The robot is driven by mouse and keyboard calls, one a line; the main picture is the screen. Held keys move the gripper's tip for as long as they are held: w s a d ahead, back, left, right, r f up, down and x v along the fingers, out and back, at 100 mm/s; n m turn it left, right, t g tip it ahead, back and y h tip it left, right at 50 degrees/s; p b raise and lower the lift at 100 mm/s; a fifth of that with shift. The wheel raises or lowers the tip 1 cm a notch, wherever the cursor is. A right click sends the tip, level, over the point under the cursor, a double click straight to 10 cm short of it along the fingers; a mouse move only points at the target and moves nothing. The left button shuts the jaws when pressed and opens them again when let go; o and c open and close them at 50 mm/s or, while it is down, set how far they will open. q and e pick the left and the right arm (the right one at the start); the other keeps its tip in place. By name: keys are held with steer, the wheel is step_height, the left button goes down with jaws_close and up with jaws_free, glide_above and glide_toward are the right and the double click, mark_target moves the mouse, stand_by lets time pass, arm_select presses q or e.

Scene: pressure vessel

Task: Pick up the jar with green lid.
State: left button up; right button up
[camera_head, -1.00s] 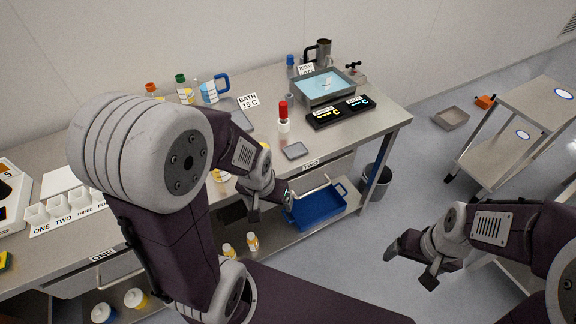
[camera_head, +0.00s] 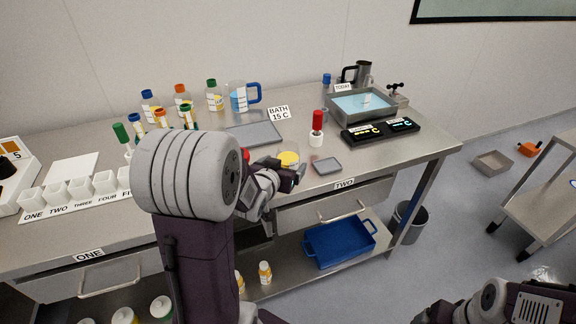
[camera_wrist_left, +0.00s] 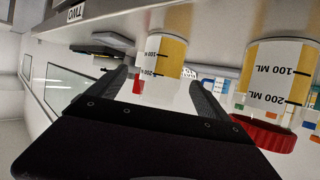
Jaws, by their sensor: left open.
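My left gripper (camera_head: 292,172) is open at the table's front edge, close to a jar with a yellow label (camera_head: 288,158). In the left wrist view the fingers (camera_wrist_left: 163,95) point at this jar (camera_wrist_left: 167,55), which shows between them, apparently not gripped. Its lid is hidden there, and I see no green on it in the head view. A red-lidded jar (camera_wrist_left: 268,100) is beside it. Green-capped bottles stand at the back (camera_head: 214,95) and farther forward (camera_head: 187,115). Pale, perhaps greenish lids (camera_head: 162,307) show on the lower shelf. My right gripper (camera_head: 432,312) is partly cut off.
A red-topped container (camera_head: 316,135), a small grey tray (camera_head: 328,166) and a black display unit (camera_head: 370,136) are right of the left gripper. A water bath (camera_head: 345,108) stands behind. A blue tray (camera_head: 340,246) is on the lower shelf.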

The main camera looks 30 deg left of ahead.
mark_target(285, 164)
arm_select(q)
steer(key=x, duration=0.2)
steer(key=shift+w+f, duration=0.2)
steer(key=shift+w, duration=0.1)
steer(key=shift+w+a+f, duration=0.1)
steer(key=shift+w+f, duration=0.05)
steer(key=shift+w, duration=0.1)
steer(key=x, duration=0.5)
steer(key=shift+w+a, duration=0.1)
steer(key=shift+a, duration=0.1)
steer(key=shift+c, duration=1.2)
steer(key=c, duration=1.5)
steer(key=shift+o, duration=0.2)
steer(key=shift+r+p, duration=0.4)
steer(key=shift+r, duration=1.6)
steer(key=d+r+p, duration=0.1)
steer(key=d+r, duration=0.2)
steer(key=d, duration=0.2)
steer(key=s+d+r+p, duration=0.1)
steer(key=d+r, duration=0.3)
steer(key=d, duration=0.2)
steer(key=shift+d, duration=0.3)
